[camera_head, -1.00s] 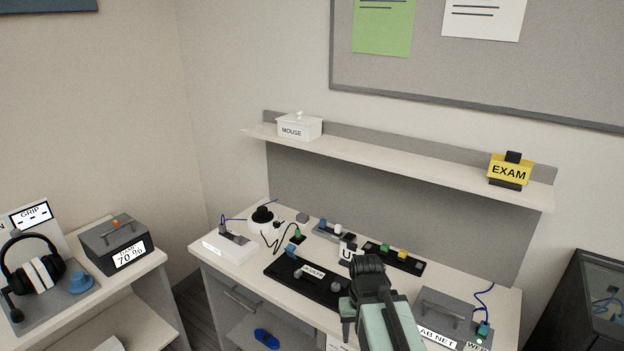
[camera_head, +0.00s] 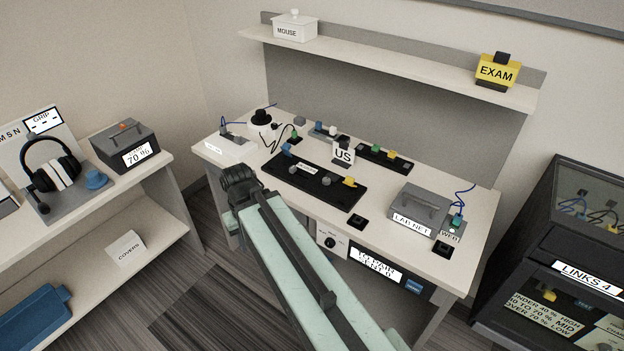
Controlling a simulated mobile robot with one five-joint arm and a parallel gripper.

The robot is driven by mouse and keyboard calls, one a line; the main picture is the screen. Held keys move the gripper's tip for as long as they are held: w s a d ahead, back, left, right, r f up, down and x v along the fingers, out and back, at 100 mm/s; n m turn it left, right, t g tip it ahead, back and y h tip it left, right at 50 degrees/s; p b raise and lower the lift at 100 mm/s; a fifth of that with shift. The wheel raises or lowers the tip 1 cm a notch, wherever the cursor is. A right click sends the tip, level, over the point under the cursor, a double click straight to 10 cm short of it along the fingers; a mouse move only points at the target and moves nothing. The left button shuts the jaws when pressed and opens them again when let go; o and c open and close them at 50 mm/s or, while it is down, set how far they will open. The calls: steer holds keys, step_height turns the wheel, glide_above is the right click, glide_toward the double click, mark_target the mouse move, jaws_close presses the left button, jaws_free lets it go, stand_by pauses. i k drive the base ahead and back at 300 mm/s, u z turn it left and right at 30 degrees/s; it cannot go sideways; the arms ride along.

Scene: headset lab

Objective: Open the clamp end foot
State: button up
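I cannot pick out with certainty which thing is the clamp end foot. A long black board (camera_head: 335,195) lies on the middle desk, with a blue piece (camera_head: 287,150) at its far left end, grey knobs and a yellow piece (camera_head: 349,181) at its right end. My gripper (camera_head: 238,182) is at the front left of this desk in the picture, left of the board. My arm covers part of the desk front. The gripper's fingers are dark and bunched in view, so I cannot tell whether they are open or shut.
A grey LAB NET box (camera_head: 421,202) stands on the desk's right side. A US block (camera_head: 343,153) stands behind the board. A shelf above holds a MOUSE box (camera_head: 295,27) and a yellow EXAM block (camera_head: 497,70). A headset (camera_head: 52,165) stands left; a dark LINKS cabinet (camera_head: 560,220) stands right.

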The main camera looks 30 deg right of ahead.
mark_target(348, 181)
steer(key=u, duration=1.7)
steer(key=k, duration=0.9)
steer(key=z, duration=0.95)
steer(key=i, duration=1.05)
steer(key=u, duration=0.05)
